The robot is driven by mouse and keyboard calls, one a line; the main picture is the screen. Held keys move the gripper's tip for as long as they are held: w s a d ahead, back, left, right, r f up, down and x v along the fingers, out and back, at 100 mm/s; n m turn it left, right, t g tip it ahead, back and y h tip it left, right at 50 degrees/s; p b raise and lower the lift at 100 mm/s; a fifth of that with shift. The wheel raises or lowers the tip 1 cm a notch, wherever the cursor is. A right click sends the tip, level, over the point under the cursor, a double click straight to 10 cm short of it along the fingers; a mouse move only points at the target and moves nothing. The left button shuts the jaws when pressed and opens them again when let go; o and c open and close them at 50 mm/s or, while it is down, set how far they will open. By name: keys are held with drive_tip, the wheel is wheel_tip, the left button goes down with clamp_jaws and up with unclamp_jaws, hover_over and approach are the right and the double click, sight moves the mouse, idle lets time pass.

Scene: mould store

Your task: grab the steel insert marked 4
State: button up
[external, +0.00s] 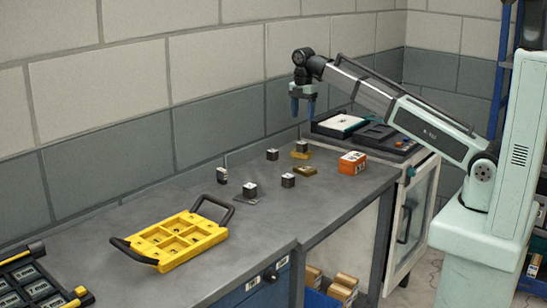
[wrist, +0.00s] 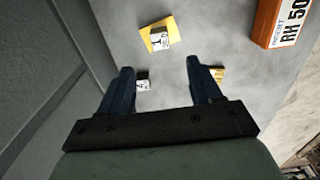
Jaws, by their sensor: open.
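Several small dark steel inserts with pale marked faces stand on the grey bench. One insert (external: 272,154) stands alone near the wall; another (external: 301,147) sits on a yellow plate. Others stand further left and nearer: one insert (external: 222,175), a second insert (external: 250,190) on a grey plate and a third insert (external: 288,180). Their numbers are too small to read in the external view. My gripper (external: 303,108) is open and empty, pointing down well above the bench. In the wrist view, a small insert (wrist: 142,85) shows between the fingers (wrist: 160,68), its mark unclear.
A yellow tray (external: 160,246) with black handles lies at left front. An orange box (external: 352,163) and a brass-coloured plate (external: 305,170) lie at right. The wall rises close behind the bench. Bare bench lies between the tray and inserts.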

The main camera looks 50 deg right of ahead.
idle(0.5)
hover_over(272, 151)
drive_tip(key=f, duration=0.1)
drive_tip(key=shift+m, duration=0.3)
drive_tip(key=f, duration=0.7)
drive_tip(key=shift+w+d+f, duration=0.2)
drive_tip(key=shift+w+f, duration=0.15)
drive_tip(key=shift+s+f, duration=0.2)
drive_tip(key=shift+f, duration=2.4)
drive_tip(key=shift+c, duration=0.5)
drive_tip(key=c, duration=1)
clamp_jaws()
